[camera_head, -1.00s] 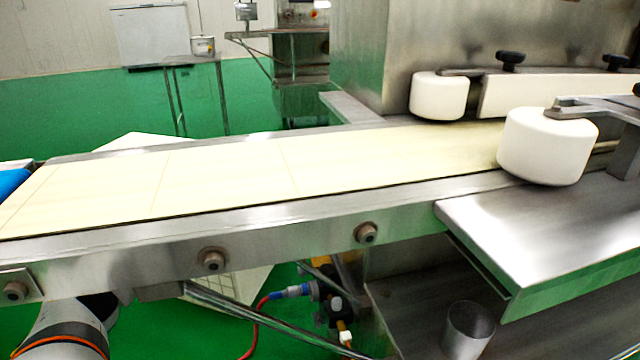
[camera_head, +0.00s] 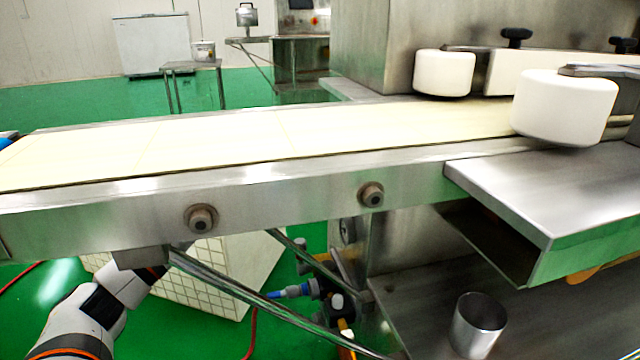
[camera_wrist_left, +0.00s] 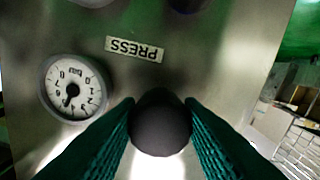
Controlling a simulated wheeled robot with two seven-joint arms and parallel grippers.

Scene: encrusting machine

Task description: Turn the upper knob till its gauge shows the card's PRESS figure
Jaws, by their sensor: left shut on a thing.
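In the left wrist view a dark round knob (camera_wrist_left: 160,128) sits between the green-ribbed fingers of my left gripper (camera_wrist_left: 160,108), which is shut on it. A white PRESS label (camera_wrist_left: 134,49) appears upside down above the knob in the picture. A round white gauge (camera_wrist_left: 73,89) is left of the knob, also upside down. Its dark needle points down and slightly left in the picture; I cannot read its value surely. In the head view my left arm reaches under the conveyor, and its gripper, the knob and the gauge are hidden. No card shows. My right gripper is out of view.
The conveyor (camera_head: 150,202) spans the head view above my left arm. A diagonal strut (camera_head: 235,298) and dark valve fittings (camera_head: 335,300) are right of the arm. A metal cup (camera_head: 478,325) stands on a lower shelf at the right.

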